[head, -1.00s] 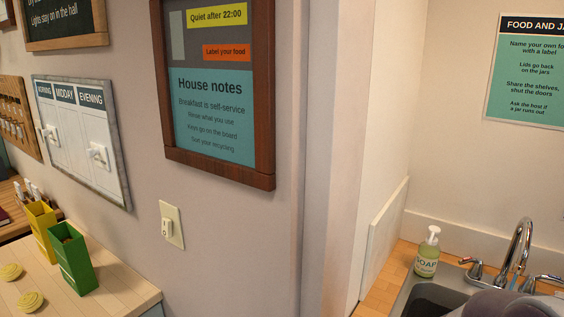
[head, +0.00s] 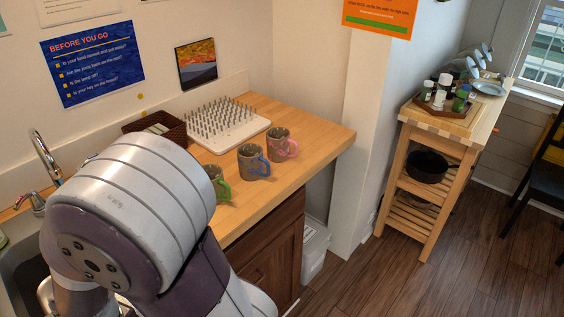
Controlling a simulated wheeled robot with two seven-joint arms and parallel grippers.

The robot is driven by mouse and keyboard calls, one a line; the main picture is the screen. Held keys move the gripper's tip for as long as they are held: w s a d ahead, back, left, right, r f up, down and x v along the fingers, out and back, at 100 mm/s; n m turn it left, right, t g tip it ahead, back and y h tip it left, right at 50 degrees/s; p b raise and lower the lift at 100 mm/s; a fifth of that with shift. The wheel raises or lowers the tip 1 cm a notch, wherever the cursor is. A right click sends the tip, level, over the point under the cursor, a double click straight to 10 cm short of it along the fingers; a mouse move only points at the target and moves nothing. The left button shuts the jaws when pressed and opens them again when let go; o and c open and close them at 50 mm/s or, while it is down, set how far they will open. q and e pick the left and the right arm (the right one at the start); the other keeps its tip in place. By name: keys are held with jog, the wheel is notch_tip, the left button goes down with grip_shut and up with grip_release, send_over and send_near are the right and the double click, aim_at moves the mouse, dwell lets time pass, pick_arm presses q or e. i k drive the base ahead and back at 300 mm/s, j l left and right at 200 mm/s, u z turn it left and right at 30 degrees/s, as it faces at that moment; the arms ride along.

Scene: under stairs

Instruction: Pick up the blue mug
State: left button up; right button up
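The blue mug (head: 250,161) is a grey-brown mug with a blue handle. It stands upright on the wooden counter (head: 314,131), near its front edge, with the handle toward the right front. A similar mug with a pink handle (head: 280,146) stands just behind it to the right. A mug with a green handle (head: 218,184) stands to its left, partly hidden by my arm. Neither of my grippers shows; a large link of my arm covers the lower left of the head view.
A white spiked drying rack (head: 222,127) and a dark woven basket (head: 152,129) are behind the mugs. A sink and faucet (head: 44,155) are at left. A wooden trolley (head: 440,140) stands at right.

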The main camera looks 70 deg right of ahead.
aim_at(250, 160)
jog(key=z, duration=0.45)
jog(key=l+z, duration=0.1)
jog(key=z, duration=1.25)
jog(key=l+z, duration=0.1)
jog(key=z, duration=0.4)
jog(key=i+j, duration=0.05)
